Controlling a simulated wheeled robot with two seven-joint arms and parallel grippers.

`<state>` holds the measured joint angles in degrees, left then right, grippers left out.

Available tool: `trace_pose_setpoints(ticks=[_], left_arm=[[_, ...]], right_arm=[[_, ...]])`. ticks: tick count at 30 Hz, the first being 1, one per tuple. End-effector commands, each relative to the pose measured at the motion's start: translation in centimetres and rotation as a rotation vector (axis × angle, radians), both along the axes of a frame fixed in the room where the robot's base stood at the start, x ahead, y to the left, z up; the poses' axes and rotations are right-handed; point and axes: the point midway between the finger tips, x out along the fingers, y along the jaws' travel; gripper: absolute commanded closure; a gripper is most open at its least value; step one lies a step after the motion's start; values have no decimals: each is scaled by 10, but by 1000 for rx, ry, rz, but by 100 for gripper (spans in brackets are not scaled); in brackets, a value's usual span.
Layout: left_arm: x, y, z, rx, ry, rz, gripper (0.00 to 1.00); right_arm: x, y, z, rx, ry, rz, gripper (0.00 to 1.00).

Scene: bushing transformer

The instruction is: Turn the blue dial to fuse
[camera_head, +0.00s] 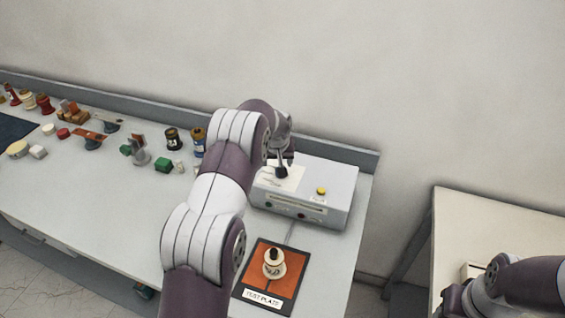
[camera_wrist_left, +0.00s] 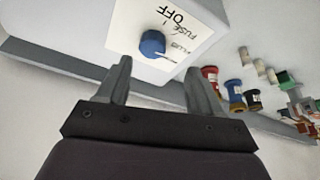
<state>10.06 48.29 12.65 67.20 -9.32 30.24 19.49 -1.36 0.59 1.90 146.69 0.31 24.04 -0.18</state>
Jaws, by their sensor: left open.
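The blue dial (camera_wrist_left: 152,43) sits on a white label on the grey control box (camera_head: 325,195). In the left wrist view the label reads FUSE and OFF, with a third word partly legible. A pale mark near the dial runs toward that third word; I cannot tell the dial's setting for sure. My left gripper (camera_wrist_left: 158,68) is open and empty, its fingertips just short of the dial, which shows between them. In the head view my left gripper (camera_head: 282,168) is over the box's label and hides the dial. My right gripper (camera_head: 458,299) is at the lower right, its jaws unclear.
The box also has a yellow button (camera_head: 321,191). An orange test plate (camera_head: 250,283) bearing a cream bushing (camera_head: 273,263) lies in front of the box. Several spools and small parts are on the bench's left. A second table (camera_head: 480,222) stands at right.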

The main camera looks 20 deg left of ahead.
Motion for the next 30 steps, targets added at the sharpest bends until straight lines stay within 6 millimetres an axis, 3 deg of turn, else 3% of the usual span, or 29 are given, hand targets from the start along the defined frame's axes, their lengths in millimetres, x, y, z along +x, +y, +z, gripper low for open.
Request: trace_pose_setpoints(ticks=[3, 9, 20, 25, 30], left_arm=[[10, 3, -22, -1, 2, -1, 34], [20, 7, -49, 0, 0, -1, 34], [22, 8, -56, 1, -2, -2, 34], [22, 7, -56, 1, -2, -2, 89], [22, 7, -56, 0, -2, 1, 90]], right_arm=[[0, 0, 17, 0, 0, 0, 57], [0, 0, 24, 0, 0, 0, 57], [0, 0, 24, 0, 0, 0, 57], [0, 0, 24, 0, 0, 0, 57], [0, 0, 23, 0, 0, 0, 57]])
